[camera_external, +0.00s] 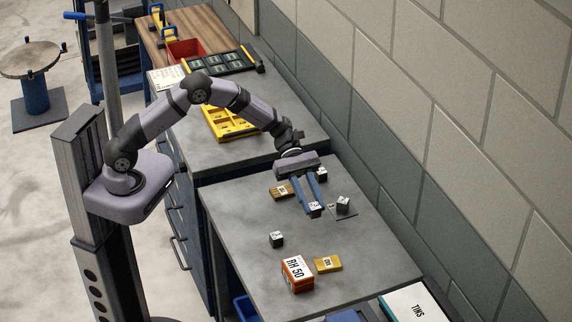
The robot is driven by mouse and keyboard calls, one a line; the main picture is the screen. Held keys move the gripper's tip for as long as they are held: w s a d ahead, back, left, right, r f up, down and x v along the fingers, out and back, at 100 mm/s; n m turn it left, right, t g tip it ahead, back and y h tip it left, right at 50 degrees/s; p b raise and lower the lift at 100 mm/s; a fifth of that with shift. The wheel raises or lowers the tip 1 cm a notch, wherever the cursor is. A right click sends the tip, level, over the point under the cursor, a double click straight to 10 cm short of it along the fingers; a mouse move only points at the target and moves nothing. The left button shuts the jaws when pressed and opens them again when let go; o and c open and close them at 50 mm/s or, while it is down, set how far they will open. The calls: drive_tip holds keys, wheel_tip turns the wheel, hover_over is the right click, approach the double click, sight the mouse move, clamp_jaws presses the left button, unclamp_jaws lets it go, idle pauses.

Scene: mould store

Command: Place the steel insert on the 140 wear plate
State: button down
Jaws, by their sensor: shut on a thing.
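My gripper (316,203) points down over the right part of the near grey bench, with its blue fingers shut on a small dark block (316,211) with a white label. I cannot tell whether the block touches the bench. Similar dark labelled blocks stand behind it (322,173), to its right (343,203) and nearer the front (276,239). The right one stands on a thin dark plate (350,214).
An orange and white box marked RH 50 (297,274) stands beside the front brass plate. The block wall rises along the right of the bench (236,213). A yellow tray (228,124), black rack (221,66) and red bin (186,50) are on the farther benches.

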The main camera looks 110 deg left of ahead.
drive_tip(key=r+b, duration=0.2)
drive_tip(key=b, duration=0.5)
hover_over(325, 258)
drive_tip(key=shift+f+p, duration=0.6)
drive_tip(key=shift+f, duration=4.2)
drive_tip(key=shift+w+f, duration=0.1)
drive_tip(key=shift+f, duration=0.05)
drive_tip(key=c, duration=1.5)
unclamp_jaws()
drive_tip(key=shift+o, duration=0.2)
